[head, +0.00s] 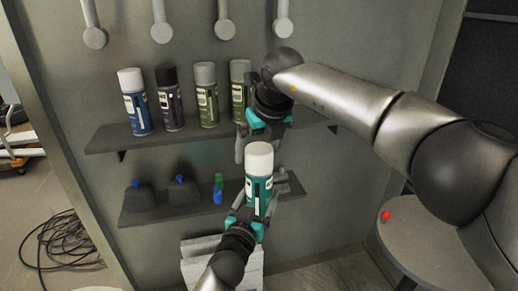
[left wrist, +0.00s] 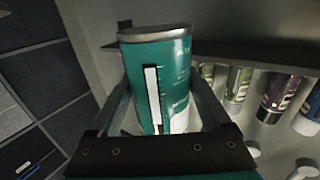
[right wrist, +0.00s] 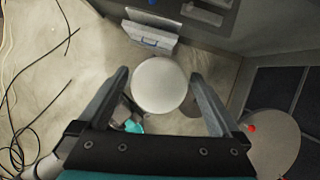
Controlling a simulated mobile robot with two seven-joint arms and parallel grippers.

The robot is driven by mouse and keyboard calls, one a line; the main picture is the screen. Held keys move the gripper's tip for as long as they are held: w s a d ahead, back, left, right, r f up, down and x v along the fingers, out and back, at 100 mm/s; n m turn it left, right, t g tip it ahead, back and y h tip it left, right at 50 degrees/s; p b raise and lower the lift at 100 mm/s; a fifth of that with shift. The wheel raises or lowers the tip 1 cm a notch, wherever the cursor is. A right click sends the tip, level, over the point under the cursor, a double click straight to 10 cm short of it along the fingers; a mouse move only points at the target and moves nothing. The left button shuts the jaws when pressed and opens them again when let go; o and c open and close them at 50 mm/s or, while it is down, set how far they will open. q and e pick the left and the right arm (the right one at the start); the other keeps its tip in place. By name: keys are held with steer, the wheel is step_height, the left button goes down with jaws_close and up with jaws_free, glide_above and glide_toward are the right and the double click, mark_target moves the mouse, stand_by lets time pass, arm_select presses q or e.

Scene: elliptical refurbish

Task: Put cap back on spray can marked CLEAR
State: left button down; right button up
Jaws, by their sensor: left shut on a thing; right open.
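A teal spray can (head: 260,192) stands upright in my left gripper (head: 250,205), in front of the lower shelf; its label is too small to read. A white cap (head: 259,157) sits on top of the can. The left wrist view shows the teal can body (left wrist: 165,85) clamped between the fingers. My right gripper (head: 259,150) points down over the cap, open. In the right wrist view the round white cap (right wrist: 159,86) lies between the spread fingers, with a gap on both sides.
The upper shelf (head: 104,138) holds several capped cans, including a blue one (head: 136,108). The lower shelf (head: 145,214) holds two dark containers with blue tops and small green and blue bottles (head: 218,190). A round grey table (head: 440,245) with a red ball (head: 386,215) stands at right.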

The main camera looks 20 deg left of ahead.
steer(key=shift+r, duration=0.1)
steer(key=shift+v, duration=3.4)
